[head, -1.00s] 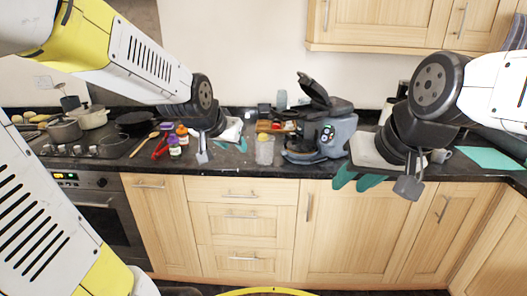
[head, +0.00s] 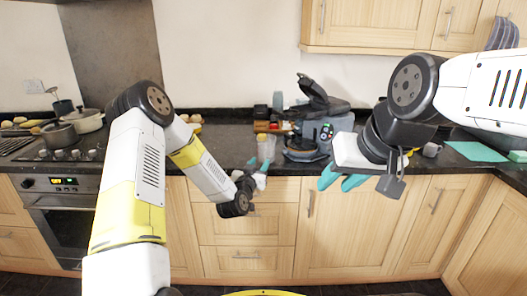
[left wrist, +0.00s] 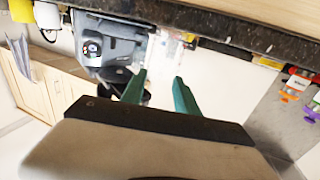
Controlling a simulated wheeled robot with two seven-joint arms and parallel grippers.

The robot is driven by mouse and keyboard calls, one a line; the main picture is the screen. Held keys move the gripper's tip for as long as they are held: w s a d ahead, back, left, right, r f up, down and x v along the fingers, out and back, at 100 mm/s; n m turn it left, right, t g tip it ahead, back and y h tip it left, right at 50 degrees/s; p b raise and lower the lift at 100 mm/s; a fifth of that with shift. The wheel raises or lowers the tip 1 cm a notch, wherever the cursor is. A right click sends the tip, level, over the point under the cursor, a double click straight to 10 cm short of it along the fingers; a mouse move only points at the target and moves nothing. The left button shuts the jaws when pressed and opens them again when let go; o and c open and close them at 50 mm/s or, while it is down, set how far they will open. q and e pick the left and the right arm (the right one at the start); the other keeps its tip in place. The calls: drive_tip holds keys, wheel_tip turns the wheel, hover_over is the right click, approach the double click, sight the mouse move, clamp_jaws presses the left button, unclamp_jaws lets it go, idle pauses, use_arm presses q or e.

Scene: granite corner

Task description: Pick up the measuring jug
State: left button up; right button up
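The measuring jug (head: 266,147) is a clear, see-through vessel standing near the front edge of the dark counter, left of the grey appliance. My left gripper (head: 257,164) is just in front of and below it in the head view, reaching in from the counter's front. In the left wrist view the jug (left wrist: 171,52) shows pale and washed out beyond the fingertips. The two green fingers of the left gripper (left wrist: 159,80) are spread, with nothing between them. My right gripper (head: 340,181) is open and empty in front of the counter, to the right.
A grey appliance (head: 321,131) with a raised black lid stands close to the jug's right. Pots (head: 60,134) sit on the hob at left. Drawers (head: 245,222) are below the counter edge.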

sight(265, 154)
use_arm(q)
drive_tip(key=x, duration=0.7)
drive_tip(key=shift+w+d+r, duration=0.15)
drive_tip(key=shift+w, duration=0.25)
clamp_jaws()
